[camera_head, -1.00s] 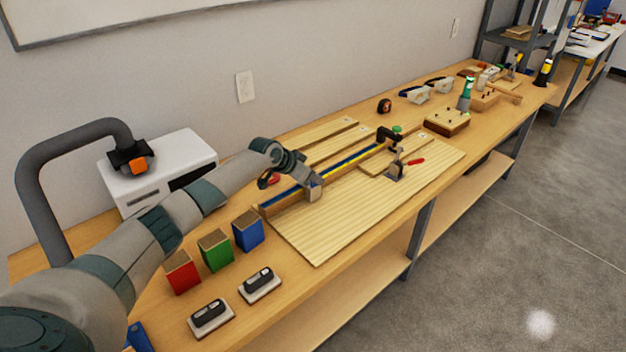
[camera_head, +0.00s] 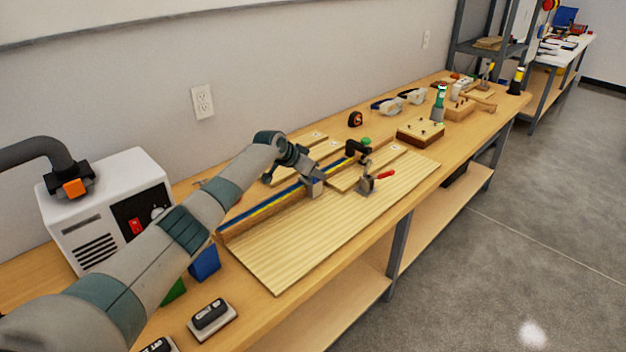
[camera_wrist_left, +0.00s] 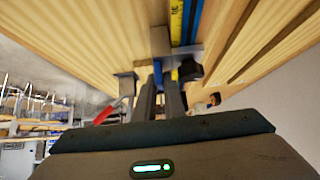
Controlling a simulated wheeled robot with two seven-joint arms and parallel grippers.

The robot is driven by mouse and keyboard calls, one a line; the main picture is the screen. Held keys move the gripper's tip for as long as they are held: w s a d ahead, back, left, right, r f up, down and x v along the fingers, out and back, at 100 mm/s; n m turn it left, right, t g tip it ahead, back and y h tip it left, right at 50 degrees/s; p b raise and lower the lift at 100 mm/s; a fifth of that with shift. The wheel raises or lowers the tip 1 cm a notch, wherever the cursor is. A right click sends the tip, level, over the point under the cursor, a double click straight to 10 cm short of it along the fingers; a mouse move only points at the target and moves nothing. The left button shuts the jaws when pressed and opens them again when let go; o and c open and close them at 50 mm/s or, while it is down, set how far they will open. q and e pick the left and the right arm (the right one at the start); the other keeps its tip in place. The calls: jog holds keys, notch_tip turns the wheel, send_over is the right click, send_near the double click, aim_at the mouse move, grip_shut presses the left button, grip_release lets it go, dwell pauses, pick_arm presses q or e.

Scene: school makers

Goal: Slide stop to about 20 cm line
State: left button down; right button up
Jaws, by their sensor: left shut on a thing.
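The stop (camera_head: 314,187) is a small grey block on the long wooden fence (camera_head: 262,217), which carries a blue track and a yellow scale strip (camera_head: 272,205). My left gripper (camera_head: 306,170) is shut on the stop, past the middle of the fence toward its far end. In the left wrist view, my gripper's dark fingers (camera_wrist_left: 160,88) point at the fence, with the yellow scale (camera_wrist_left: 177,22) and blue track just beyond. The scale's numbers are too small to read, so I cannot tell the 20 cm line. My right gripper is not in view.
A black clamp (camera_head: 358,149) with a green knob stands at the fence's far end. A red-handled toggle clamp (camera_head: 368,184) is on the wooden board (camera_head: 300,245). A white machine (camera_head: 105,210) stands at left; a blue block (camera_head: 205,262) is partly behind my arm.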

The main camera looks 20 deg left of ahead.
pick_arm(q)
jog(key=shift+w+d+r, duration=0.1)
jog(key=shift+w+r, duration=0.1)
jog(key=c, duration=2.2)
grip_release()
jog(key=shift+o, duration=0.4)
jog(key=shift+f, duration=0.1)
jog(key=shift+s, duration=0.1)
